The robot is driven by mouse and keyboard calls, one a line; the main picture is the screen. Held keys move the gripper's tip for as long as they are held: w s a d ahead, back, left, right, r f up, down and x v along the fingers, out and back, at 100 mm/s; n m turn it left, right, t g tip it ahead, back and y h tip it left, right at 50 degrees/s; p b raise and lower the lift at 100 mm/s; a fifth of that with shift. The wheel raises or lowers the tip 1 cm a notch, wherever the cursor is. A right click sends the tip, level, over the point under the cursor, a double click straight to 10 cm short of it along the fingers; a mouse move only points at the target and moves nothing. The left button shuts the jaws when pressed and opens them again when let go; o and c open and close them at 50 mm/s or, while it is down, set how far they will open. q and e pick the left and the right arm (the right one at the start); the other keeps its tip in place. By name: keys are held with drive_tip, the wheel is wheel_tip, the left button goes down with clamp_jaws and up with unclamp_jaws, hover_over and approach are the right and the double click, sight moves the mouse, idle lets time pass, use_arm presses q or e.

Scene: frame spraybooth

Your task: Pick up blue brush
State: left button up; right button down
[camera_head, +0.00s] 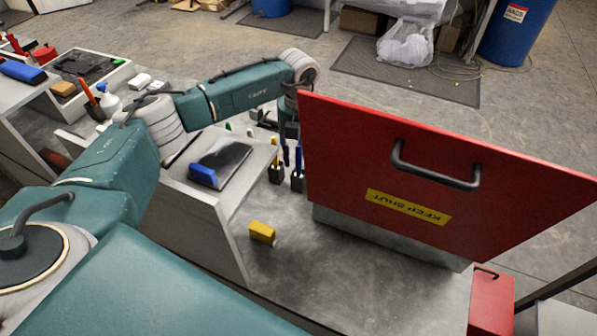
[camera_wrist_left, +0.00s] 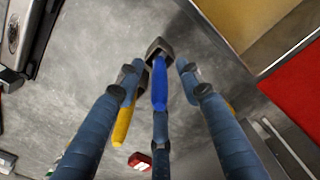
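The blue brush (camera_head: 298,158) stands handle up in a small dark holder beside the red door panel in the head view. In the left wrist view its blue handle (camera_wrist_left: 160,86) rises from the dark holder, between my fingers. My left gripper (camera_head: 290,148) hangs over the holders, pointing down. In the left wrist view its fingers (camera_wrist_left: 160,74) are spread on both sides of the handle, with gaps visible, so it is open. Whether any finger touches the brush cannot be told. My right gripper is not in view.
A yellow-handled tool (camera_head: 276,154) stands in a holder just left of the blue brush. The red panel (camera_head: 430,180) is close on the right. A grey stand (camera_head: 235,225) with a blue-handled item (camera_head: 203,173) is left. A yellow block (camera_head: 262,232) lies in front.

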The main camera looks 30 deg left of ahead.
use_arm(q)
drive_tip(key=shift+w+f, duration=0.1)
drive_tip(key=shift+f, duration=0.15)
drive_tip(key=shift+c, duration=0.2)
clamp_jaws()
drive_tip(key=shift+r, duration=0.1)
